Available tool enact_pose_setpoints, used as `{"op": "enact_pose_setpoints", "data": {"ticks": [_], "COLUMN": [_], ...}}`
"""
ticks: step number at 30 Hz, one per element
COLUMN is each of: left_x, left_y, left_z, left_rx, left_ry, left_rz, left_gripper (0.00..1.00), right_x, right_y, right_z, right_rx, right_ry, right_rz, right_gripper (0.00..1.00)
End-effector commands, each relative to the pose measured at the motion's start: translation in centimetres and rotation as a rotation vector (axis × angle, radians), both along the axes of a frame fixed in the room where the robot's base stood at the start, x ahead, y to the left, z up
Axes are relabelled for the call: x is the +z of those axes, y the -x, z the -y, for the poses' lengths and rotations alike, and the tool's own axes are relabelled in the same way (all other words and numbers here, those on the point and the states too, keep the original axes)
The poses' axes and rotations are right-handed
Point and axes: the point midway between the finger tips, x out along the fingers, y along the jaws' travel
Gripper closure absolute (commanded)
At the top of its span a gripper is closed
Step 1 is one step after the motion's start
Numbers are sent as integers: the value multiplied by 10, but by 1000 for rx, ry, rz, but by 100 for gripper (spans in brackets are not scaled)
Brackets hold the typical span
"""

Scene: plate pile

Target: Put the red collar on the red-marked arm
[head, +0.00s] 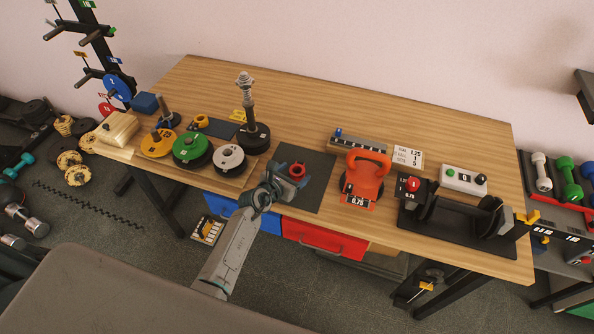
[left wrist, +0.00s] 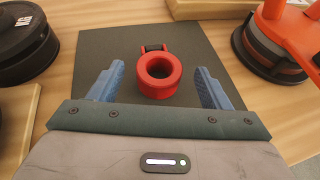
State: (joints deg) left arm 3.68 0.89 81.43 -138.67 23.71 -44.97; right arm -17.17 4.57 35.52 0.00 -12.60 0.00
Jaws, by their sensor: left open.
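The red collar (head: 297,171) is a thick ring with a small black and red tab. It lies on the dark mat (head: 318,190) on the table, and also shows in the left wrist view (left wrist: 159,72). My left gripper (head: 284,182) is open, with its blue fingers apart on either side of the collar in the wrist view. A black rack (head: 92,32) with several arms and coloured tags stands at the far left. My right gripper is not in view.
Left of the mat stand yellow, green (head: 190,146) and grey weight plates and a tall post (head: 246,105). Right of it are a red-handled weight (head: 368,172) and a black cradle (head: 455,218). The back middle of the table (head: 300,105) is clear.

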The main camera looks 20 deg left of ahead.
Motion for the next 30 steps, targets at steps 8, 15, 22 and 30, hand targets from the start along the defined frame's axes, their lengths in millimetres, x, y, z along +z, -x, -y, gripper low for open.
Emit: {"op": "enact_pose_setpoints", "data": {"ticks": [8,15,22,30], "left_x": [-9,-9,-9,-9], "left_y": [-25,-25,-25,-25], "left_z": [6,7,7,7], "left_rx": [2,2,2,2], "left_ry": [-1,-1,-1,-1], "left_rz": [0,0,0,0], "left_gripper": [29,31,76,79], "right_x": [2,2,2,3], "right_y": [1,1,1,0], "right_z": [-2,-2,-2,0], "right_rx": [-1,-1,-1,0], "right_ry": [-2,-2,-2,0], "right_rz": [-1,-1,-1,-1], "right_gripper": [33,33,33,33]}}
